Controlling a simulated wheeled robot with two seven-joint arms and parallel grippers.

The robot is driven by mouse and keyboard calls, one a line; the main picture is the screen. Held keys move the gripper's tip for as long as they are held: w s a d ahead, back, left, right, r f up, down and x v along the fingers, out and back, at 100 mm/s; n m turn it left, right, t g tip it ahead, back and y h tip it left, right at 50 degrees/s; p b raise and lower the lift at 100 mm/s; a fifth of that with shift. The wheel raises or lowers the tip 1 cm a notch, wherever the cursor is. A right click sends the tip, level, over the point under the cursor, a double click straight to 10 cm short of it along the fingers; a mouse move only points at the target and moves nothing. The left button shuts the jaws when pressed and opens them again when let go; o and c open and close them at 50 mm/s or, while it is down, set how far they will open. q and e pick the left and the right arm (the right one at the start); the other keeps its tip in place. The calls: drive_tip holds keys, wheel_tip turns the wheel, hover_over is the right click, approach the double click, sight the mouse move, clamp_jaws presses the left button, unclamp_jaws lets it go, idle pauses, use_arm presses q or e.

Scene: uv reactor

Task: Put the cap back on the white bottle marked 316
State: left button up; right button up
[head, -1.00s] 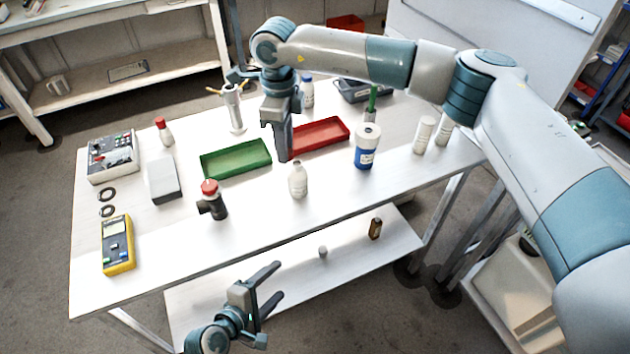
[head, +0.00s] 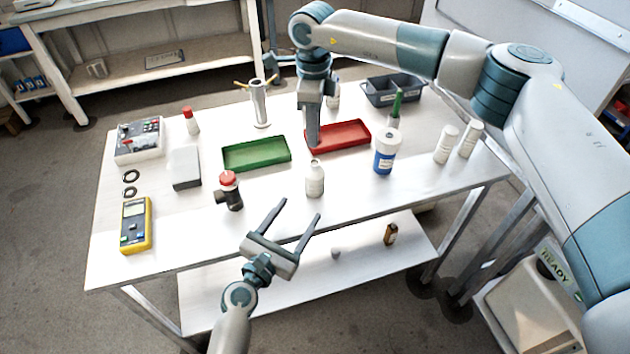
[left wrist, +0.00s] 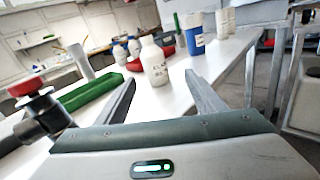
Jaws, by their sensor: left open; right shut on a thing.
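A small white bottle (head: 315,182) stands upright near the front middle of the table, with a narrow neck and no cap visible. In the left wrist view it (left wrist: 155,64) carries dark lettering too blurred to read surely. My left gripper (head: 301,208) is open and empty at the table's front edge, its fingers pointing towards the bottle without touching it. In the left wrist view the bottle appears beyond and between the fingertips. My right gripper (head: 312,142) points down just behind the bottle, in front of the red tray. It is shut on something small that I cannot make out.
Green tray (head: 257,165) and red tray (head: 350,148) lie behind the bottle. A red-topped dark fitting (head: 229,192) stands left, a blue-and-white container (head: 386,150) right. A small grey piece (head: 336,252) and a brown bottle (head: 390,234) are on the lower shelf.

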use_arm(q)
drive_tip(key=shift+w+a+r+n+t+y, duration=0.1)
drive_tip(key=shift+w+a+n+t+y, duration=0.2)
drive_tip(key=shift+w+n, duration=0.5)
drive_tip(key=shift+s+d, duration=0.1)
drive_tip(key=shift+d, duration=0.05)
drive_tip(key=x, duration=1.1)
drive_tip(key=shift+w+d, duration=0.15)
drive_tip(key=shift+w, duration=0.2)
drive_tip(key=c, duration=1.6)
use_arm(e)
hover_over(314, 162)
drive_tip(key=shift+f, duration=2.5)
drive_tip(key=shift+f, duration=0.15)
drive_tip(key=shift+f, duration=0.75)
use_arm(q)
clamp_jaws()
use_arm(e)
drive_tip(key=shift+f, duration=0.55)
